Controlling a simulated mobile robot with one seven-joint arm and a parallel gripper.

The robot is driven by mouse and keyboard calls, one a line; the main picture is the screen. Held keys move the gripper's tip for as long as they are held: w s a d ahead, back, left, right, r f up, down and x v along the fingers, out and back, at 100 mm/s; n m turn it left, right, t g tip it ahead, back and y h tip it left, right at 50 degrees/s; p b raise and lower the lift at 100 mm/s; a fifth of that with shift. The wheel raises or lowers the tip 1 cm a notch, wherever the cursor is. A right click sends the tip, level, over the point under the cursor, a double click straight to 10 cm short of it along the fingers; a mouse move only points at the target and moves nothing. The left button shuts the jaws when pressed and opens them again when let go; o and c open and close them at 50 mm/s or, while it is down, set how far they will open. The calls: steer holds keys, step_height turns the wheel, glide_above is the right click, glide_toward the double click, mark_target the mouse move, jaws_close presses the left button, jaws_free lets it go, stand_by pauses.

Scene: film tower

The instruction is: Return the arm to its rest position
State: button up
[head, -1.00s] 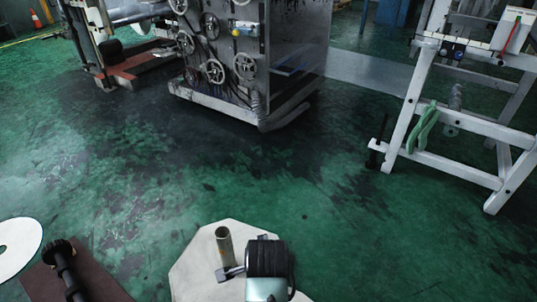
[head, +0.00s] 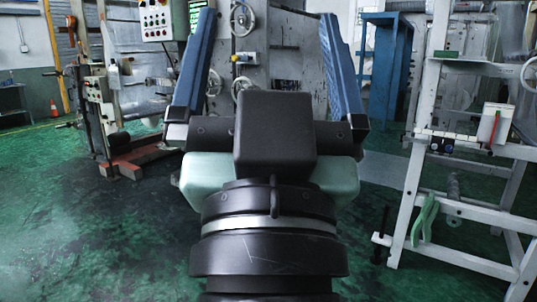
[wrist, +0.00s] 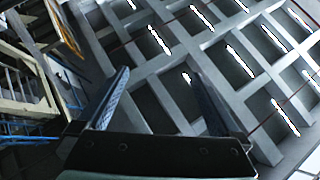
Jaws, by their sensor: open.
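My gripper (head: 268,62) stands upright in the middle of the head view, close to the camera. Its two blue-lined fingers are spread wide apart with nothing between them. In the wrist view the fingers (wrist: 158,92) also show open and empty, pointing up toward the ceiling. My dark wrist and forearm fill the lower middle of the head view and hide the floor behind them.
A grey machine with handwheels (head: 243,20) stands behind my gripper. A blue cabinet (head: 390,65) is behind. Green floor (head: 90,230) at left is clear. The wrist view shows a ceiling grid (wrist: 205,70) with lights.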

step_height(320, 180, up, 28)
steer(key=s+t+p, duration=0.1)
steer(key=s+p, duration=0.1)
steer(key=p, duration=2.4)
steer(key=shift+s+n, duration=0.25)
steer(key=shift+n, duration=0.15)
